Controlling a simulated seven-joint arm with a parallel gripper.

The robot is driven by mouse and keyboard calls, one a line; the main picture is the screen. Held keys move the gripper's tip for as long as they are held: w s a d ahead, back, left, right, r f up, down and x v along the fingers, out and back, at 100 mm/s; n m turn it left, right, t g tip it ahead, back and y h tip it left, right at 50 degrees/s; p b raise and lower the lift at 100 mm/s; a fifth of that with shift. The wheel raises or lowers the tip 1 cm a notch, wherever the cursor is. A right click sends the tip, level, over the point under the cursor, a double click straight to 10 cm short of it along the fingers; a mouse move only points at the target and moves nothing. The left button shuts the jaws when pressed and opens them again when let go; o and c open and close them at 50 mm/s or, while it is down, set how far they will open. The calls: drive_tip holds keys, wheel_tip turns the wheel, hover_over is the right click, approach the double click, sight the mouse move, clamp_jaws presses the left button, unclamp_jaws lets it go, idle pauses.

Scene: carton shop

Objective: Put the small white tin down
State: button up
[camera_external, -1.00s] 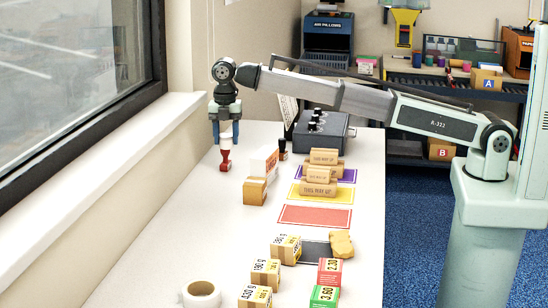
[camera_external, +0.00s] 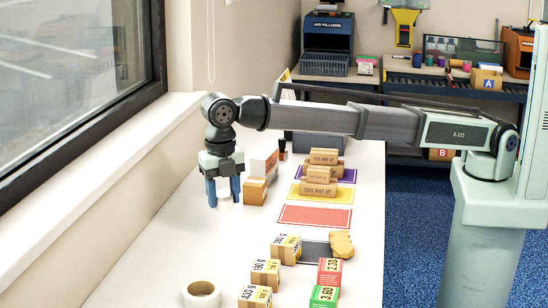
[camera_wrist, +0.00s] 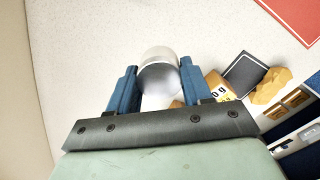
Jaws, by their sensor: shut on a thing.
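The small white tin (camera_external: 224,193) is held upright between the blue fingers of my gripper (camera_external: 224,199), low over the left part of the white table. In the wrist view the tin (camera_wrist: 160,73) shows as a round white and silvery shape between both fingertips (camera_wrist: 160,82). My gripper is shut on it. I cannot tell whether the tin's underside touches the table.
Red (camera_external: 316,216) and yellow (camera_external: 344,196) mats lie further right. Labelled boxes (camera_external: 286,249) and a tape roll (camera_external: 201,295) stand nearer the camera. Table around the tin's front is clear.

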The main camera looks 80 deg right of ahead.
drive_tip(key=s+a+n, duration=0.2)
drive_tip(key=a+n, duration=0.7)
drive_tip(key=a, duration=0.2)
drive_tip(key=shift+w+a+f, duration=0.1)
drive_tip(key=shift+f, duration=2.3)
drive_tip(key=shift+w+f, duration=0.1)
drive_tip(key=shift+f, duration=2.25)
drive_tip(key=shift+f, duration=0.1)
drive_tip(key=o, duration=1.1)
drive_tip(key=shift+c, duration=0.2)
wheel_tip(320, 180, up, 12)
